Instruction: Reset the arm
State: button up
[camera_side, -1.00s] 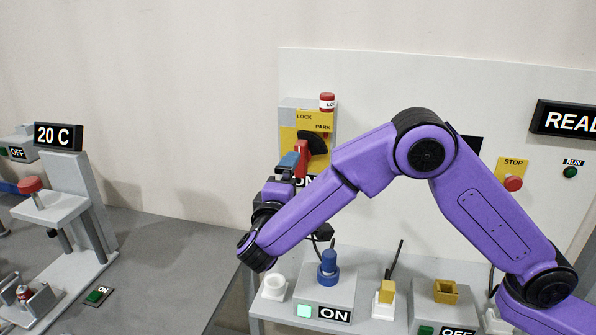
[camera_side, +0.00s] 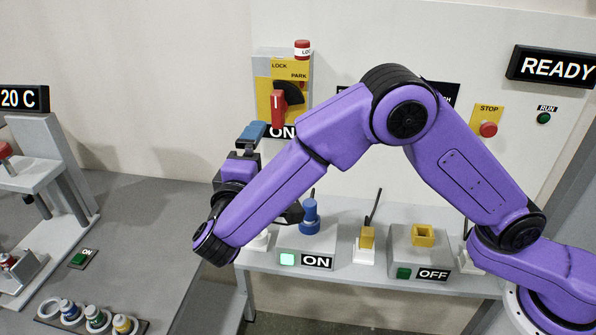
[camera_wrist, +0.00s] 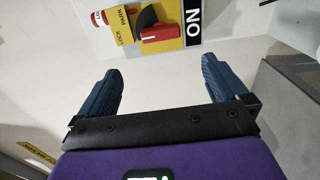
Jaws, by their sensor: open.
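My gripper (camera_wrist: 162,85) is open and empty in the wrist view, its two blue fingers wide apart. It points toward the wall panel. In the side view my gripper (camera_side: 253,132) is at the left end of my purple arm, in front of and below the yellow switch plate (camera_side: 266,90). The red switch handle (camera_side: 277,108) hangs downward above an ON label (camera_side: 283,132) in the side view. The handle also shows in the wrist view (camera_wrist: 162,34), apart from my fingers. My arm is bent, with its elbow raised in front of the panel.
A shelf below my arm holds a blue plug (camera_side: 310,218) by a lit ON sign (camera_side: 317,262) and a yellow socket (camera_side: 423,236) by an OFF sign (camera_side: 433,274). A grey press (camera_side: 50,170) stands left, with several small pots (camera_side: 96,319) nearby.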

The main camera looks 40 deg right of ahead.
jog(key=s+d+f+n+g+y, duration=0.1)
jog(key=s+d+g+y, duration=0.3)
jog(key=d, duration=0.3)
jog(key=s+d+f+n+g+y, duration=0.1)
jog(key=s+d+f+g, duration=0.15)
jog(key=s+d, duration=0.45)
jog(key=s+d+f+g+y, duration=0.1)
jog(key=s+d+g+y, duration=0.2)
jog(key=s, duration=0.6)
jog(key=s+d+f+n+g+y, duration=0.1)
jog(key=s+d+g+y, duration=0.2)
jog(key=s, duration=0.7)
jog(key=d+y, duration=0.2)
jog(key=shift+s+d+f, duration=0.15)
jog(key=shift+s+d, duration=0.1)
jog(key=shift+d, duration=0.05)
